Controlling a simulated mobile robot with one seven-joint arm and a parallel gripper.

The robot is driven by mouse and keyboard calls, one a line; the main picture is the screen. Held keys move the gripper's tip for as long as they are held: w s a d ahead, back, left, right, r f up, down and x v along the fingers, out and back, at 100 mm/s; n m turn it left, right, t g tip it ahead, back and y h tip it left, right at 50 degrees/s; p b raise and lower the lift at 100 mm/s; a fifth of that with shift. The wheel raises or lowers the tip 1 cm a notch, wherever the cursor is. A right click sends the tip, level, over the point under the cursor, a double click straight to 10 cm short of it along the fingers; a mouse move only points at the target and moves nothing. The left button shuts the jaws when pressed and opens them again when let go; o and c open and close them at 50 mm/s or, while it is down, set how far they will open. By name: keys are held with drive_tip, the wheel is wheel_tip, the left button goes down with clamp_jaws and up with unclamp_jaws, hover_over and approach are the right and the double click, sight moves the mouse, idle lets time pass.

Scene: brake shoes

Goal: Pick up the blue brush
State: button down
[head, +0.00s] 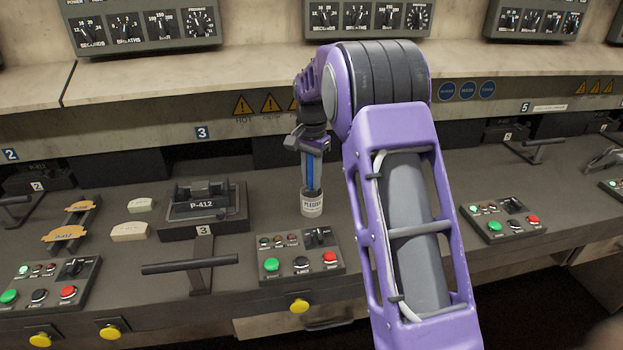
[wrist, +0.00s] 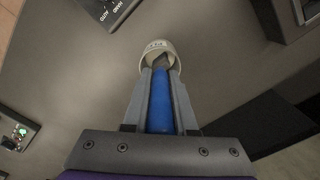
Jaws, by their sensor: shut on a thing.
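The blue brush (head: 310,172) stands upright with its lower end in a small white labelled cup (head: 312,204) on the dark counter. My gripper (head: 312,141) is above the cup and shut on the upper part of the brush. In the wrist view the blue handle (wrist: 160,105) lies between the two grey fingers, and the cup (wrist: 158,52) shows past the fingertips. The brush's lower end is hidden inside the cup.
A control box (head: 299,257) with green and red buttons sits in front of the cup. A dark P-412 fixture (head: 203,208) stands to its left, with a lever (head: 190,264) in front. The counter (head: 268,205) around the cup is mostly clear.

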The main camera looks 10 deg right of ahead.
wheel_tip(320, 180, up, 10)
drive_tip(key=shift+r+p, duration=0.1)
drive_tip(key=shift+p, duration=0.3)
idle(1.6)
drive_tip(key=f+t+b, duration=0.1)
drive_tip(key=f+b, duration=0.1)
drive_tip(key=f, duration=0.1)
drive_tip(key=s+d+f+t+y+b, duration=0.1)
drive_tip(key=f+b, duration=0.2)
drive_tip(key=s+f+t+y+b, duration=0.1)
drive_tip(key=f+b, duration=0.2)
drive_tip(key=shift+s+d+f, duration=0.15)
drive_tip(key=shift+f, duration=0.05)
idle(0.4)
drive_tip(key=shift+s+f+b, duration=0.1)
drive_tip(key=shift+f+b, duration=0.3)
drive_tip(key=shift+f, duration=0.25)
idle(2.1)
drive_tip(key=shift+r, duration=0.1)
